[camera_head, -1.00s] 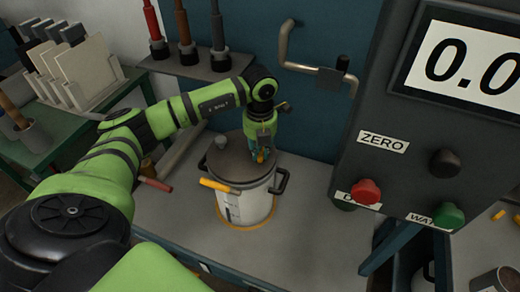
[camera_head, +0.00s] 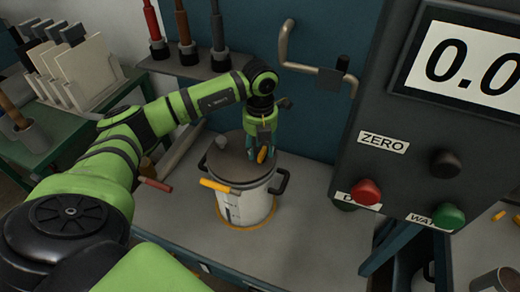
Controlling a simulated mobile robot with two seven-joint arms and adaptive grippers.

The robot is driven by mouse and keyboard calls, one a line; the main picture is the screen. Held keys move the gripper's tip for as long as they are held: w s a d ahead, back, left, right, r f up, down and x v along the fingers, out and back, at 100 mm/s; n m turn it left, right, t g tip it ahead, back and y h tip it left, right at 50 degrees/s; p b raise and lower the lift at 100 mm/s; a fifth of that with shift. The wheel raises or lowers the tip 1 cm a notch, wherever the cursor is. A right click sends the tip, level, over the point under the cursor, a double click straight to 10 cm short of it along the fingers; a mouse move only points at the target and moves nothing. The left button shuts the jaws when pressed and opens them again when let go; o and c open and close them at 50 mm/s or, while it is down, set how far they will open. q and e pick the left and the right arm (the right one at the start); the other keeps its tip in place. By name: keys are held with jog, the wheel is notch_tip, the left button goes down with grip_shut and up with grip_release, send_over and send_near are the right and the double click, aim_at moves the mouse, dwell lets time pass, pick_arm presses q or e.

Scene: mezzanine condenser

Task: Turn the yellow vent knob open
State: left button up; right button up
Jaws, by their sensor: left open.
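A white pot (camera_head: 250,206) with a brown lid (camera_head: 232,165) stands on the grey bench. A small yellow-orange knob (camera_head: 262,155) sits on the right part of the lid. My left gripper (camera_head: 257,158) is over the lid with its fingers pointing down at the knob. Its jaws are open, with the fingers beside the knob; whether they touch it cannot be told. A grey round knob (camera_head: 221,142) is at the lid's left, and an orange handle (camera_head: 214,186) sticks out at the front left. My right gripper is not in view.
A control panel (camera_head: 400,170) with a display and red, green and black buttons stands at the right. A bent pipe handle (camera_head: 315,68) is on the blue wall behind. A shelf (camera_head: 180,64) with several upright tools is behind my left arm. The bench (camera_head: 300,235) is clear right of the pot.

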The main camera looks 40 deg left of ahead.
aim_at(260, 153)
pick_arm(q)
notch_tip(260, 153, up, 11)
jog(key=shift+f, duration=0.2)
jog(key=shift+f, duration=0.1)
dwell(0.5)
